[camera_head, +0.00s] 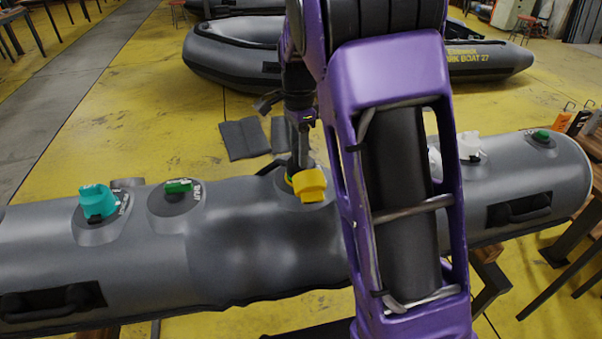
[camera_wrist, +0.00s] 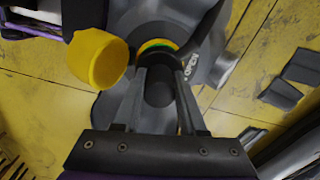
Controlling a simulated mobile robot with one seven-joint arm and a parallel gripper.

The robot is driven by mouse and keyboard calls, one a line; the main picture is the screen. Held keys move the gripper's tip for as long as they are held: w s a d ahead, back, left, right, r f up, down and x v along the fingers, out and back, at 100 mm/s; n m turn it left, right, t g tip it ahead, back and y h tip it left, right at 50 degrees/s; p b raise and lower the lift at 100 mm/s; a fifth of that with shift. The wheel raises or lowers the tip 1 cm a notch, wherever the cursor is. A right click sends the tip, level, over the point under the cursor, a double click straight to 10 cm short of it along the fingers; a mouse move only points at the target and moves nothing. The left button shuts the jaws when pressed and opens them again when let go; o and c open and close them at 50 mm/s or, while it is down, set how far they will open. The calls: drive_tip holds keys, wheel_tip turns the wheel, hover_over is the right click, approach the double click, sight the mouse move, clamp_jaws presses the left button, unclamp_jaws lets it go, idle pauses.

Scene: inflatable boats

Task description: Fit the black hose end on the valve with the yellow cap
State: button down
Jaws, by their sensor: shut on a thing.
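The yellow cap (camera_head: 309,185) hangs open beside its valve on the grey inflatable tube (camera_head: 250,235); it also shows in the wrist view (camera_wrist: 97,58). The valve (camera_wrist: 157,45) shows a yellow and green ring just beyond my fingertips. My gripper (camera_head: 301,160) is over this valve, pointing down. In the wrist view my gripper (camera_wrist: 160,75) is shut on the black hose end (camera_wrist: 159,90). The hose end lines up with the valve ring and appears to be at it. Whether it is seated inside cannot be told, as the hose end and fingers hide the opening.
Another boat (camera_head: 235,55) lies behind. Dark pads (camera_head: 244,139) lie on the yellow floor.

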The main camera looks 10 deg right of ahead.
drive_tip(key=m, duration=0.2)
drive_tip(key=shift+w+m, duration=0.1)
drive_tip(key=shift+m, duration=0.3)
drive_tip(key=shift+c, duration=1.9)
unclamp_jaws()
wheel_tip(320, 180, up, 17)
drive_tip(key=shift+r, duration=0.2)
